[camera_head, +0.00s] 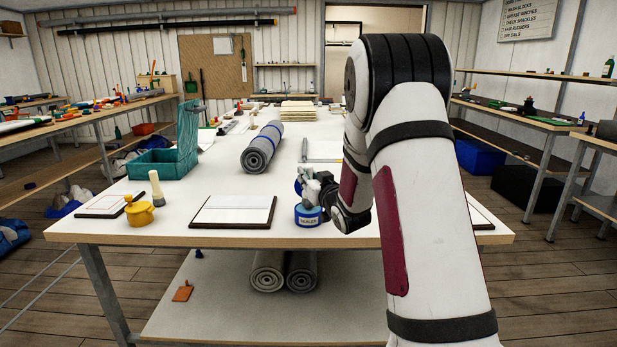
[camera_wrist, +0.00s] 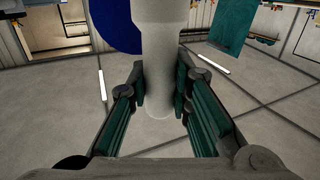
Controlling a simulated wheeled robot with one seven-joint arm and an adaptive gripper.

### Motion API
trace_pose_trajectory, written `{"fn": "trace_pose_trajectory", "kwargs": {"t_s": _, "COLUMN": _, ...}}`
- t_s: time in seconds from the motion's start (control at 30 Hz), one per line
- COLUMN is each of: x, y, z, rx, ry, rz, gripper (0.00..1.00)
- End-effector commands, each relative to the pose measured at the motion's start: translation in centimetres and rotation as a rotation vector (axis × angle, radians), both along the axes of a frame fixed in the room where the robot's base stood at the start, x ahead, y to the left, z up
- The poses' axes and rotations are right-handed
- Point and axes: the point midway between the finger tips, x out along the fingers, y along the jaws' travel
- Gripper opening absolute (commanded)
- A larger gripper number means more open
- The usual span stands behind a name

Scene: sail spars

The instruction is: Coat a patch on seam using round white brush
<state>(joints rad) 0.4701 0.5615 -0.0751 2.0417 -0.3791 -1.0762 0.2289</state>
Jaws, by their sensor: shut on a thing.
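My gripper (camera_wrist: 160,98) is shut on a pale, round, whitish shaft (camera_wrist: 163,65), which looks like the round white brush. The brush's ends are not clear in the wrist view. In the camera_head view my gripper (camera_head: 312,188) is just above a blue-and-white can marked as sealer (camera_head: 308,216), near the table's front edge. Whether the brush touches the can's contents is hidden. A dark-edged board with a white sheet (camera_head: 233,209) lies flat to the left of the can. Its seam is too small to tell.
On the white table (camera_head: 225,180), a yellow pot (camera_head: 140,213) and an upright cream tool (camera_head: 156,188) stand at the left by another board (camera_head: 107,204). A grey roll with blue bands (camera_head: 262,148) and a teal box (camera_head: 160,163) lie behind. My arm hides part of the right side.

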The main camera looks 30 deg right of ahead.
Motion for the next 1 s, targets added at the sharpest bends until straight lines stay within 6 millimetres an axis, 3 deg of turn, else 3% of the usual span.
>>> {"fn": "trace_pose_trajectory", "kwargs": {"t_s": 1.0, "x": 0.02, "y": -0.01, "z": -0.92, "rx": 0.000, "ry": 0.000, "rz": 0.000, "gripper": 0.00}}
